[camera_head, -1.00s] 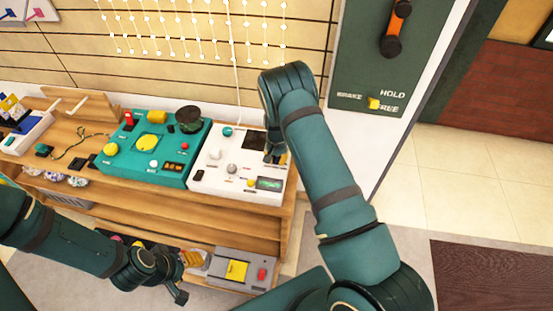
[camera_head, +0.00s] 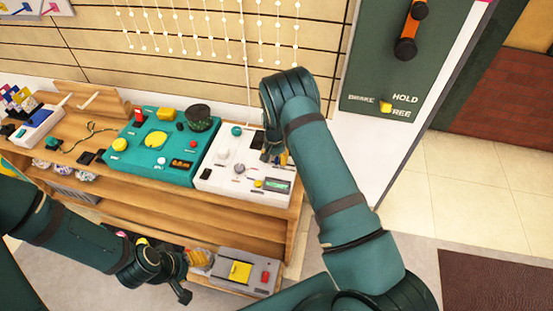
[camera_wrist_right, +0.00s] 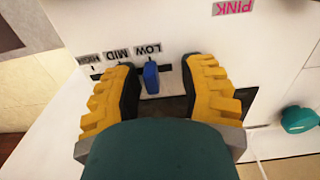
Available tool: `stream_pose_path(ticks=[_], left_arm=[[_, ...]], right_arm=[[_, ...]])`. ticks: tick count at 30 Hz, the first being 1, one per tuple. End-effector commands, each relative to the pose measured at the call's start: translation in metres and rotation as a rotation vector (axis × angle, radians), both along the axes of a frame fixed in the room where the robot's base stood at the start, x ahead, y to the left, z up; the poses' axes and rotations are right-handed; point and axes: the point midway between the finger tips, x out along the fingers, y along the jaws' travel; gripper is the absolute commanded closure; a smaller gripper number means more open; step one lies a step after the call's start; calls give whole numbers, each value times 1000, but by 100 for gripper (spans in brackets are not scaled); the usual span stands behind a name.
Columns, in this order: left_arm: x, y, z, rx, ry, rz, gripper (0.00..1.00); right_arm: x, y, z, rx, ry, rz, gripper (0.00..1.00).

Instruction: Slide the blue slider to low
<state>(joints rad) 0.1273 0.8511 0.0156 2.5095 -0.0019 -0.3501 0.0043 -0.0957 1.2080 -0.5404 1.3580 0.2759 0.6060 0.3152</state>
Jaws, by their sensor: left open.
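The blue slider (camera_wrist_right: 151,77) shows in the right wrist view, in a slot on a white panel. It stands at the LOW label (camera_wrist_right: 148,50), with the MID label (camera_wrist_right: 116,55) and another label to its left. My right gripper's (camera_wrist_right: 160,90) yellow-padded fingers stand apart on either side of the slider, with gaps to both. In the head view my right gripper (camera_head: 275,152) is over the white panel (camera_head: 225,178), and the slider cannot be made out. My left gripper (camera_head: 182,281) is open and low, in front of the shelves.
A teal panel (camera_head: 135,160) with knobs and buttons stands left of the white one on the wooden shelf. A grey box (camera_head: 224,268) with a yellow part sits below, near my left gripper. A green wall board (camera_head: 365,80) is at the right.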

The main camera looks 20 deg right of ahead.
Motion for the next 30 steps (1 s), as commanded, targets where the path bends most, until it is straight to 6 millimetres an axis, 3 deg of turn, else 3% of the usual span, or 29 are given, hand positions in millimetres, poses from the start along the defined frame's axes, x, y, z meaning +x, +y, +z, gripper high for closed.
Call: stream_pose_path(ticks=[10,24,30], left_arm=[[0,0,0,0,0,0,47],[0,0,0,0,0,0,47],[0,0,0,0,0,0,47]], right_arm=[[0,-1,11,-1,0,-1,59],[0,0,99,0,-3,0,59],[0,0,117,0,0,0,59]])
